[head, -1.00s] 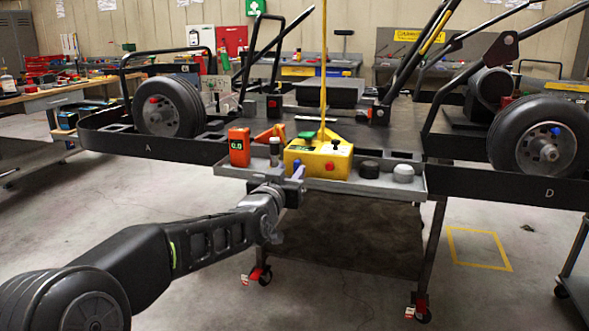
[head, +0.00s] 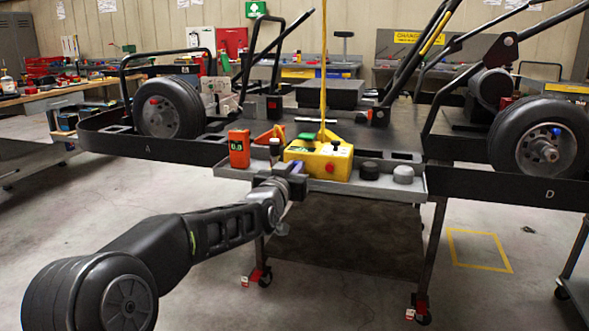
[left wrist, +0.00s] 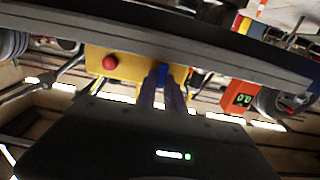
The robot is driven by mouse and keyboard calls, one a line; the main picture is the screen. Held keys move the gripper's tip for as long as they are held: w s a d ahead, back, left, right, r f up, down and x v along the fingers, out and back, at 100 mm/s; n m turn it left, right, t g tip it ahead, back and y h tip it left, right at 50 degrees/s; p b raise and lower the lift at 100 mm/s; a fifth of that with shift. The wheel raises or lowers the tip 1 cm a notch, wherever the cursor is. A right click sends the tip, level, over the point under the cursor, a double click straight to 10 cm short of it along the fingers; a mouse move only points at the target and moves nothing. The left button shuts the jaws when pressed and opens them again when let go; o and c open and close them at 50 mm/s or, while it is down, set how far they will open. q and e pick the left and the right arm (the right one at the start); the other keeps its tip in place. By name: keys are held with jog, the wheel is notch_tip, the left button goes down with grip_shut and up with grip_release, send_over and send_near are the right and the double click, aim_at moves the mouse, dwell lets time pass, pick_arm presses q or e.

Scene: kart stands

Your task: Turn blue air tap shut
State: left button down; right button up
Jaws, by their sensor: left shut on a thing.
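The yellow air box (head: 335,165) with a red button sits on the grey tray along the kart stand's front edge. It also shows in the left wrist view (left wrist: 130,72). The blue tap (left wrist: 162,70) is on this box, right of the red button in that view. My left gripper (left wrist: 162,88) is shut on the blue tap, its fingertips at the handle. In the head view my left gripper (head: 296,170) is at the box's front left and mostly hides the tap. My right gripper is not in view.
An orange gauge (head: 239,150) with green digits stands on the tray left of the box. Dark and grey knobs (head: 403,174) are on the tray at right. Kart wheels (head: 169,108) and bars stand behind. A yellow hose rises from the box. The floor at right is open.

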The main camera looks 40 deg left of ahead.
pick_arm(q)
jog(key=shift+m, duration=0.5)
dwell(0.3)
jog(key=m+p, duration=0.4)
jog(key=m, duration=1.2)
jog(key=shift+f+m, duration=0.1)
jog(key=shift+m, duration=0.3)
dwell(0.4)
jog(key=c, duration=1.4)
grip_release()
jog(key=shift+c, duration=0.2)
